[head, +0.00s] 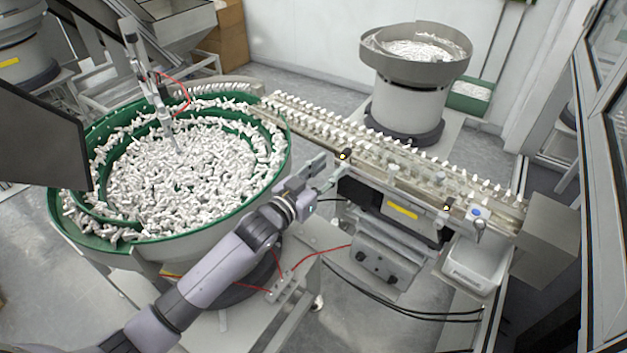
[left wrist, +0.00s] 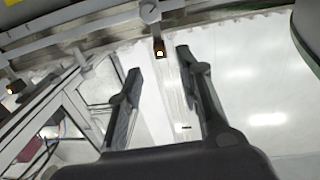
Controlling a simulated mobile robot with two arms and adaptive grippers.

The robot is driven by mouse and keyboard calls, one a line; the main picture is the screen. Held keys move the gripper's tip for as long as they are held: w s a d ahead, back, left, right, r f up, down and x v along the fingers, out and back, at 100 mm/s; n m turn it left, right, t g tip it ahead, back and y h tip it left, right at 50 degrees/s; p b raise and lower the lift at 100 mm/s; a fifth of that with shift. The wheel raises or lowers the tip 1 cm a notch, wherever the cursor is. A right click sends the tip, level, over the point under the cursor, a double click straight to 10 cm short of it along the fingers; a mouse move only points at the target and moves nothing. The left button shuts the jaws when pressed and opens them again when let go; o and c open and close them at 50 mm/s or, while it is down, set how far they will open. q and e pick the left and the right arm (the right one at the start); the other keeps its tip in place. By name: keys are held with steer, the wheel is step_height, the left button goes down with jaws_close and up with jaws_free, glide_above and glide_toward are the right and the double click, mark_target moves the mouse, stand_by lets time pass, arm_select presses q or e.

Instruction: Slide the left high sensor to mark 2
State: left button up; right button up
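A small black sensor with a lit yellow spot (head: 343,156), which I take for the left high sensor, sits on the near side of the linear track (head: 400,166), toward its left part. My left gripper (head: 325,172) is just left of and below it, fingers open and empty. The numbered marks cannot be read. My right gripper is not in view.
A second lit sensor (head: 446,208) sits farther right along the track. A green bowl feeder (head: 70,222) full of white parts is left of my arm. A blue-topped knob (head: 477,215) and a pale bin (head: 470,267) are at the track's right end.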

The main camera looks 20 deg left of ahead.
arm_select(q)
steer(key=v, duration=0.6)
stand_by(0.3)
